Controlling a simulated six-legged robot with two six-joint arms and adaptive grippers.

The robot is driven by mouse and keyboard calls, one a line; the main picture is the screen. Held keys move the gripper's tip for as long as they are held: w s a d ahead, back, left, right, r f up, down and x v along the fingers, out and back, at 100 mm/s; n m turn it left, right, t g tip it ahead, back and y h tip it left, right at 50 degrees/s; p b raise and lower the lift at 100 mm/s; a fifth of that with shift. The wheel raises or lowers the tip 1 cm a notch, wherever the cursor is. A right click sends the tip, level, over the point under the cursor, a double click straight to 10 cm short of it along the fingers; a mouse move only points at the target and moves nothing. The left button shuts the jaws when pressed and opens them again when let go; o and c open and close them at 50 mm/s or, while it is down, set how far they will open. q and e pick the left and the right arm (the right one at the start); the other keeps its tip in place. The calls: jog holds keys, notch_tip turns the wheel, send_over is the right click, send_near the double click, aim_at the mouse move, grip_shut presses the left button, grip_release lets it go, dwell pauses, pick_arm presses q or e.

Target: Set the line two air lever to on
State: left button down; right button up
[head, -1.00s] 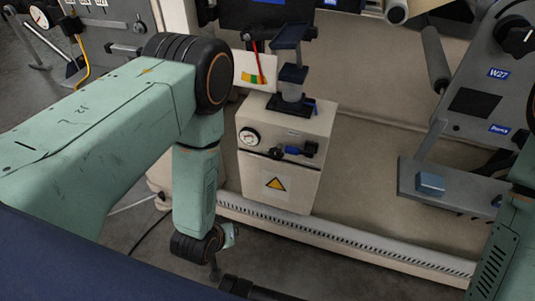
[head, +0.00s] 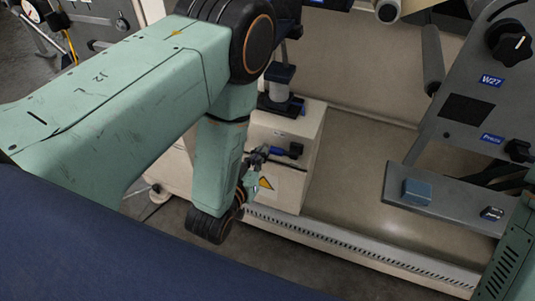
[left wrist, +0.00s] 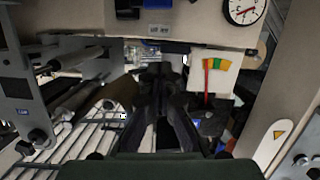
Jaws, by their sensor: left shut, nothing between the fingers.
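A cream cabinet (head: 312,150) stands left of centre in the head view. A short lever with a blue handle (head: 281,152) and a dark end sticks out from its front; I cannot read any label that names it line two. My left gripper (head: 259,156) is in front of the cabinet, its fingers close to the left end of this handle; I cannot tell whether they touch. The left wrist view shows its dark fingers (left wrist: 157,75) shut and empty. The lever is not clearly made out there. My right gripper is out of view.
A grey panel with knobs (head: 480,95) and a shelf bearing a blue block (head: 417,192) stand at right. A slotted rail (head: 345,242) runs along the floor. The left wrist view shows a colour-banded gauge (left wrist: 210,78) and a round dial (left wrist: 243,8).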

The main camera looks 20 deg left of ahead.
pick_arm(q)
jog(key=b, duration=0.2)
send_over(284, 151)
jog(key=s+a, duration=0.2)
jog(key=a, duration=0.1)
notch_tip(284, 151, down, 2)
jog(key=shift+s+f, duration=0.1)
jog(key=shift+s, duration=0.05)
notch_tip(284, 151, down, 2)
jog(key=shift+s+f+b, duration=0.1)
jog(key=shift+f+b, duration=0.15)
jog(key=shift+b, duration=0.3)
jog(key=shift+d+f, duration=0.2)
jog(key=shift+f, duration=0.45)
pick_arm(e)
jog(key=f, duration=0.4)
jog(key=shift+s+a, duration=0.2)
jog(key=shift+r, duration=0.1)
pick_arm(q)
jog(key=shift+f+b, duration=0.1)
jog(key=shift+b, duration=0.2)
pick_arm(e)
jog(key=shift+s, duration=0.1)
pick_arm(q)
jog(key=shift+n, duration=0.3)
jog(key=shift+a, duration=0.1)
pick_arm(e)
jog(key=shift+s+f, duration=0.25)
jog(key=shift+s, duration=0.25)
